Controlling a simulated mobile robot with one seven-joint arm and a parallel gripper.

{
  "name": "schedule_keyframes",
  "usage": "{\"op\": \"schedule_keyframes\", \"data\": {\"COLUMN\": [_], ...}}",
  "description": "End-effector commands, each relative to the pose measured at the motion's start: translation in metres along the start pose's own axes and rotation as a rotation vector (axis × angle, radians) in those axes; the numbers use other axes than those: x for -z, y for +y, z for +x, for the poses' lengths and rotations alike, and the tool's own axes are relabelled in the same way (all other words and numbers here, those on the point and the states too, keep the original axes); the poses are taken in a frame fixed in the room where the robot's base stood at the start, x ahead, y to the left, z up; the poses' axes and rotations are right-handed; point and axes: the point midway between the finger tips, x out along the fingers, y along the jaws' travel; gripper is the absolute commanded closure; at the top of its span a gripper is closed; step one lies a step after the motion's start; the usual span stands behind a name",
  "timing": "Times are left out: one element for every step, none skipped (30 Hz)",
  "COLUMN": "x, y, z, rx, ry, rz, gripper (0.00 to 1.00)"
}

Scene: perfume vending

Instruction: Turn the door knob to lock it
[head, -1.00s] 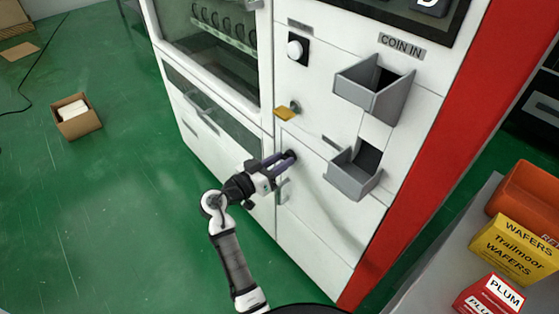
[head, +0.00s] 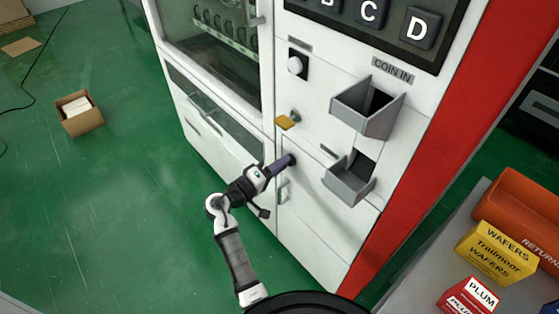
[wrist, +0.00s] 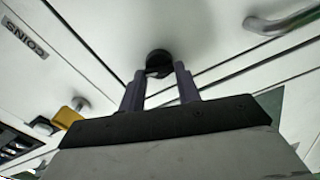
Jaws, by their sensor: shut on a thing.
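The door knob is a small round dark knob (head: 292,158) on the white lower door (head: 315,215) of the vending machine. In the wrist view the knob (wrist: 158,58) sits between the tips of the two purple-grey fingers. My gripper (head: 288,162) reaches the knob from the lower left and is shut on it; it also shows in the wrist view (wrist: 160,72). In the head view the fingers overlap and cover part of the knob. I cannot tell the lock's state.
A grey door handle (head: 284,192) is just below the knob. A yellow-tagged part (head: 287,121) sticks out above it. Grey coin trays (head: 350,178) project to the right. A counter with boxes (head: 497,250) is at the lower right.

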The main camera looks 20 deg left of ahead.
Motion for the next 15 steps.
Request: {"op": "schedule_keyframes", "data": {"x": [0.0008, 0.0007, 0.0006, 0.0005, 0.0005, 0.0004, 0.0003, 0.0003, 0.0003, 0.0003, 0.0003, 0.0003, 0.0002, 0.0002, 0.0001], "y": [0.003, 0.0027, 0.0026, 0.0025, 0.0023, 0.0019, 0.0015, 0.0013, 0.001, 0.0009, 0.0008, 0.0006, 0.0004, 0.0001, -0.0002], "z": [0.0001, 0.0002, 0.0003, 0.0003, 0.0003, 0.0003, 0.0003, 0.0002, 0.0001, 0.0001, 0.0001, 0.0, 0.0, 0.0, 0.0], "rx": [0.001, 0.001, 0.001, 0.001, 0.001, 0.001, 0.001, 0.001, 0.001, 0.001, 0.001, 0.001, 0.001, 0.001, 0.0], "ry": [-0.001, -0.001, -0.001, -0.001, -0.001, -0.001, -0.001, -0.001, 0.0, 0.0, 0.0, 0.0, 0.0, 0.0, 0.0], "rz": [-0.039, -0.063, -0.094, -0.114, -0.136, -0.161, -0.18, -0.197, -0.219, -0.232, -0.246, -0.262, -0.273, -0.282, -0.295], "gripper": [0.9, 0.9, 0.9, 0.9, 0.9, 0.9, 0.9, 0.9, 0.9, 0.9, 0.9, 0.9, 0.9, 0.9, 0.9]}}
